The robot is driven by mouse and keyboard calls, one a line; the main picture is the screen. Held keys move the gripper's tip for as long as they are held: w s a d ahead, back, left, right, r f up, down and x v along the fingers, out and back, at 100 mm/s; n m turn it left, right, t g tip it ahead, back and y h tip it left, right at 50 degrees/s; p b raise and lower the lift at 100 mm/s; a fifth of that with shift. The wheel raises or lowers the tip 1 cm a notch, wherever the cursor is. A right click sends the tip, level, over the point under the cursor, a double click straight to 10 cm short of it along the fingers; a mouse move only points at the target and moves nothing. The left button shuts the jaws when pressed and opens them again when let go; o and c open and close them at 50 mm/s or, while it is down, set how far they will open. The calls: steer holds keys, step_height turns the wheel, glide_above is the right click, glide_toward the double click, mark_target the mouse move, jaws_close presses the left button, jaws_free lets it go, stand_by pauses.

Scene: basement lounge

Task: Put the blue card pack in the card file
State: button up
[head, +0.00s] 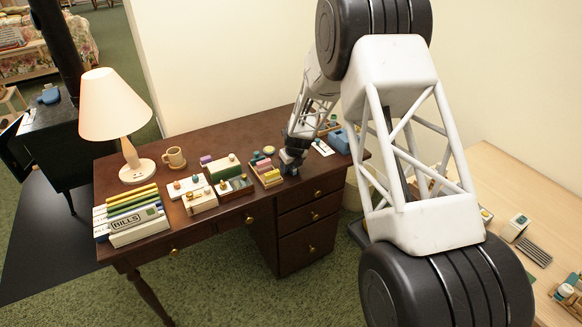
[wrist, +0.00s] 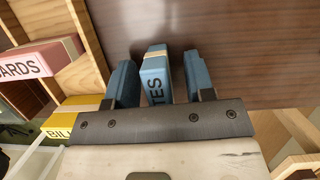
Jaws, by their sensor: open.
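The blue card pack (wrist: 155,78) stands between my gripper's two blue fingers in the wrist view, with a pale band across it and the letters "TES" partly cut off. My gripper (wrist: 158,68) is open around the pack, with a gap showing on its right side; any contact on the left is unclear. In the head view my gripper (head: 291,166) is low over the dark desk, just right of the wooden card file (head: 266,184), and the blue pack cannot be made out. The file also shows at the left of the wrist view (wrist: 75,18), with a pink pack (wrist: 45,58) and a yellow pack (wrist: 75,117).
The brown desk (head: 240,135) carries a lamp (head: 115,110), a mug (head: 174,157), a "BILLS" box (head: 138,228) and several small boxes left of the file. Another small tray and a blue object (head: 340,141) lie right of my gripper. A light wood table (head: 540,190) stands at right.

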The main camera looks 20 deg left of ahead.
jaws_close()
steer(key=shift+r, duration=0.15)
steer(key=shift+r, duration=0.8)
step_height(320, 180, up, 2)
steer(key=shift+r, duration=0.1)
steer(key=s+d, duration=0.3)
steer(key=s, duration=0.4)
steer(key=s+d+r, duration=0.1)
steer(key=s+d, duration=0.3)
steer(key=s, duration=0.3)
steer(key=shift+s, duration=0.15)
steer(key=shift+d, duration=0.1)
steer(key=shift+d, duration=0.1)
